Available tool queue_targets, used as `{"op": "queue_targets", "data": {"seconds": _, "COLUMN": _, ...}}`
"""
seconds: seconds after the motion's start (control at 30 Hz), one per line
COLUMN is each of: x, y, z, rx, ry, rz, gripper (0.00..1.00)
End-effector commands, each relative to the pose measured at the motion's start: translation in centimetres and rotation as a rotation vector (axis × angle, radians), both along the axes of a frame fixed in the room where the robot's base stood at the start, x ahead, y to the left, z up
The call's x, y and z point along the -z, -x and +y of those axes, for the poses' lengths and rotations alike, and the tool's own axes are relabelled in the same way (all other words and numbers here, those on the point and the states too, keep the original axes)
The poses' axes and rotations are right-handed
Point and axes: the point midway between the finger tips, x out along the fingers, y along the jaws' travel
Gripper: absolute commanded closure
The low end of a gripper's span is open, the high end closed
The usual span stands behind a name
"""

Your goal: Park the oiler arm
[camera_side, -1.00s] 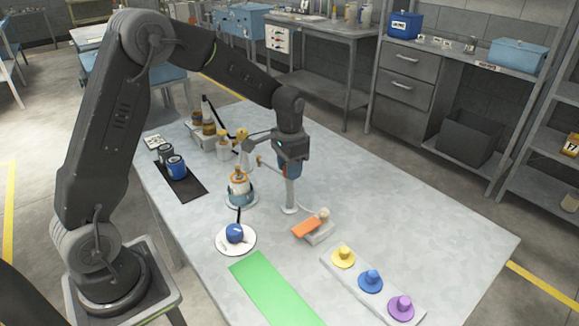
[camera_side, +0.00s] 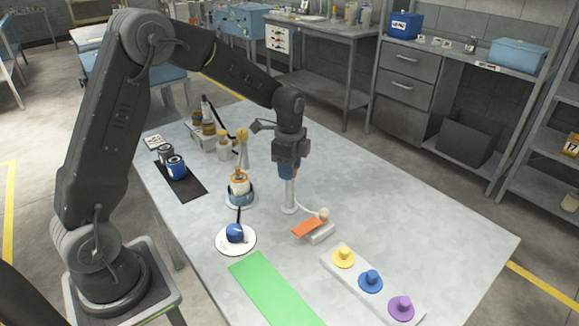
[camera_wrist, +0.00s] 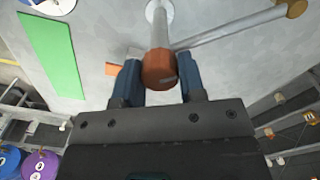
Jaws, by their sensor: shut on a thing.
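My gripper (camera_side: 289,170) is above the middle of the table, at the top of a pale upright post (camera_side: 289,192) on a round foot. In the wrist view, my gripper's blue fingers (camera_wrist: 160,80) stand on both sides of an orange-brown cap (camera_wrist: 159,70), shut on it. A grey bar (camera_wrist: 235,28), apparently the oiler arm, runs from beside the cap to the upper right and ends in a tan tip (camera_wrist: 293,8). In the side view, I cannot make out the bar clearly behind my gripper.
A white block with an orange piece (camera_side: 306,228) lies close to the post's foot. A peg strip (camera_side: 352,276) lies front right. The table's right side is clear.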

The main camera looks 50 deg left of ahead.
Motion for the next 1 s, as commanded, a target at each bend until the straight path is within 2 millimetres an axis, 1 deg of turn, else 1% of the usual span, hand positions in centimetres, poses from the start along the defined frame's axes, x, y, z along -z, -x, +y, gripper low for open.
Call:
{"op": "queue_targets", "data": {"seconds": 0.1, "x": -0.09, "y": -0.07, "z": -0.04, "rx": 0.067, "ry": 0.001, "rz": -0.003, "gripper": 1.00}}
{"op": "queue_targets", "data": {"seconds": 0.33, "x": -0.10, "y": -0.07, "z": -0.05, "rx": 0.152, "ry": 0.002, "rz": -0.003, "gripper": 1.00}}
{"op": "queue_targets", "data": {"seconds": 0.9, "x": -0.10, "y": -0.08, "z": -0.07, "rx": 0.186, "ry": 0.000, "rz": -0.003, "gripper": 1.00}}
{"op": "queue_targets", "data": {"seconds": 0.93, "x": -0.10, "y": -0.08, "z": -0.07, "rx": 0.186, "ry": 0.000, "rz": -0.003, "gripper": 0.61}}
{"op": "queue_targets", "data": {"seconds": 1.0, "x": -0.09, "y": -0.07, "z": -0.06, "rx": 0.186, "ry": 0.000, "rz": -0.003, "gripper": 0.54}}
